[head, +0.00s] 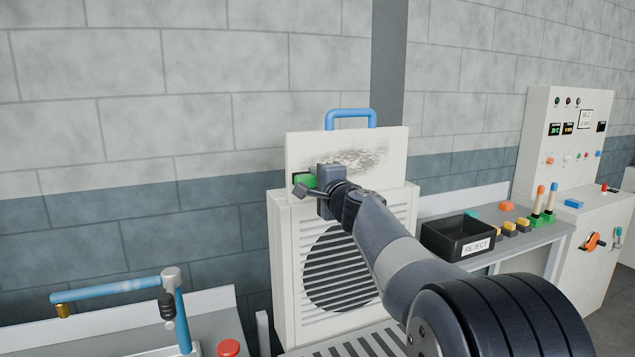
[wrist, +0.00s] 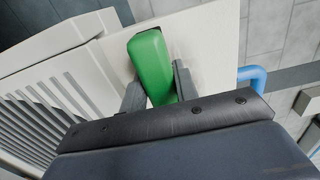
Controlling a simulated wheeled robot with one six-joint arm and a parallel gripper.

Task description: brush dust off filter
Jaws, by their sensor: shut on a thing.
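The filter (head: 300,150) is a white panel with a blue handle (head: 350,112) on top, standing upright in the top of a white vented unit (head: 283,250). Grey dust (head: 358,160) smears the middle and right of its face. My gripper (head: 316,181) is at the lower left of the filter face, shut on a green block-like thing, likely the brush (head: 303,180). In the wrist view the green brush (wrist: 150,62) sits between the two fingers (wrist: 155,92), close to the white panel. Whether its far end touches the panel is hard to tell.
A black reject bin (head: 445,240) and several coloured pieces stand on a grey bench (head: 535,235) to the right. A white control cabinet (head: 545,110) is behind it. A blue pipe (head: 110,290) and a red knob (head: 229,348) are at the lower left.

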